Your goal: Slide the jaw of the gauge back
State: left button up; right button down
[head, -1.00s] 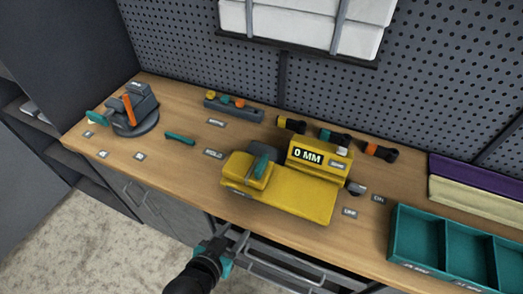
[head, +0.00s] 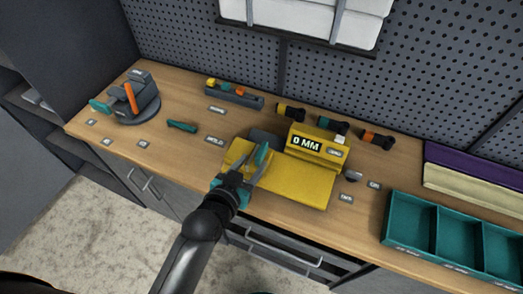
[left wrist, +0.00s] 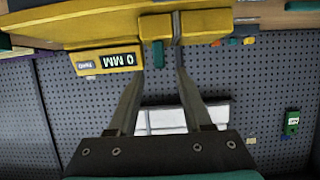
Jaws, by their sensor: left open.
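The yellow gauge (head: 290,188) stands on the wooden bench, and its block reads "0 MM" (head: 306,143). Its sliding jaw is at the left end, with a teal handle (head: 261,153) standing up from it. My left gripper (head: 258,166) is open at the handle and hides much of the jaw. In the left wrist view the teal handle (left wrist: 158,54) shows between the two open fingers (left wrist: 160,62), with a gap on each side. The gauge body (left wrist: 85,22) and display (left wrist: 118,60) show there upside down. My right gripper is not in view.
A grey clamp-like device (head: 135,100) stands at the bench's left end. Coloured cylinders (head: 332,124) lie behind the gauge. A teal divided tray (head: 410,225) is at the right. A pegboard wall (head: 440,80) closes the back. Open drawers (head: 275,250) jut out below the front edge.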

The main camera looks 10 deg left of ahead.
aim_at(258, 157)
pick_arm(q)
jog(key=shift+b+x, duration=0.3)
jog(key=shift+x, duration=3.25)
jog(key=shift+c, duration=0.2)
grip_shut()
